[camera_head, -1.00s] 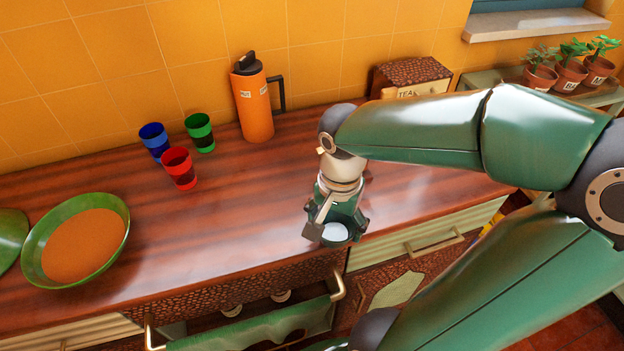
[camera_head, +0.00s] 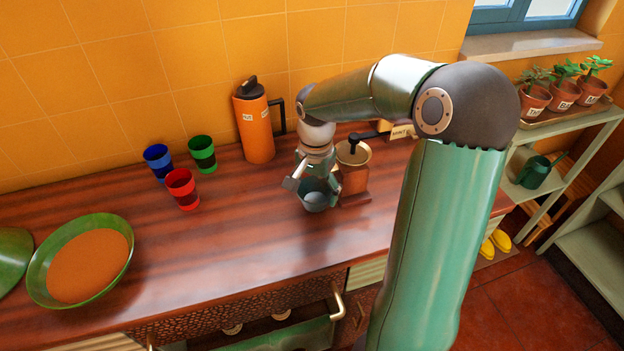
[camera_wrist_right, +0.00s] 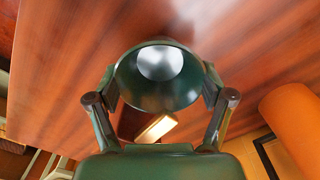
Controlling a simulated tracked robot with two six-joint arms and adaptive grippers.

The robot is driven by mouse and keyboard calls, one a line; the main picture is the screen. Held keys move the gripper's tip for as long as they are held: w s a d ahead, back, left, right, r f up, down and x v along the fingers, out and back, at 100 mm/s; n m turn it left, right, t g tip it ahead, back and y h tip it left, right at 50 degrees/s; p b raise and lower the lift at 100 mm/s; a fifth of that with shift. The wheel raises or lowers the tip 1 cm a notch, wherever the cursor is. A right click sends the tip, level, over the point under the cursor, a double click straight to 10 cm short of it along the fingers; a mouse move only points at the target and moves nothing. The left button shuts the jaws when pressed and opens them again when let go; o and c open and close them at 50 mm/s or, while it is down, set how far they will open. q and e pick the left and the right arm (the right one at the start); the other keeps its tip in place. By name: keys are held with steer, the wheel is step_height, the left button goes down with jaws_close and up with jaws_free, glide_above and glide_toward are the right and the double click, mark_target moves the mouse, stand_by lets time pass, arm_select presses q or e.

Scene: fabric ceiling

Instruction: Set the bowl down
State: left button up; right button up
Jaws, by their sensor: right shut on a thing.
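My right gripper (camera_head: 316,184) is shut on a small dark green bowl (camera_head: 314,199) with a pale, shiny round bottom inside. The bowl is over the middle of the brown wooden counter (camera_head: 230,245), left of a coffee grinder. In the right wrist view the two fingers of the gripper (camera_wrist_right: 160,97) clasp opposite sides of the bowl (camera_wrist_right: 155,92), whose open mouth shows. I cannot tell whether its base touches the counter. My left gripper is not in view.
The wooden coffee grinder (camera_head: 354,180) is close beside the bowl. An orange flask (camera_head: 254,128) stands behind. Blue (camera_head: 158,162), green (camera_head: 203,153) and red (camera_head: 183,189) cups and a large green dish (camera_head: 118,270) are left. The counter's front middle is clear.

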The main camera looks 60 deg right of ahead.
mark_target(311, 182)
steer(key=shift+w+d+r+p, duration=0.1)
steer(key=shift+w+d+p, duration=0.3)
steer(key=shift+w+d, duration=0.6)
steer(key=shift+w+d+f, duration=0.1)
steer(key=shift+w+f, duration=0.25)
steer(key=shift+f, duration=0.5)
steer(key=shift+f, duration=0.1)
steer(key=o, duration=1.1)
step_height(311, 182, up, 12)
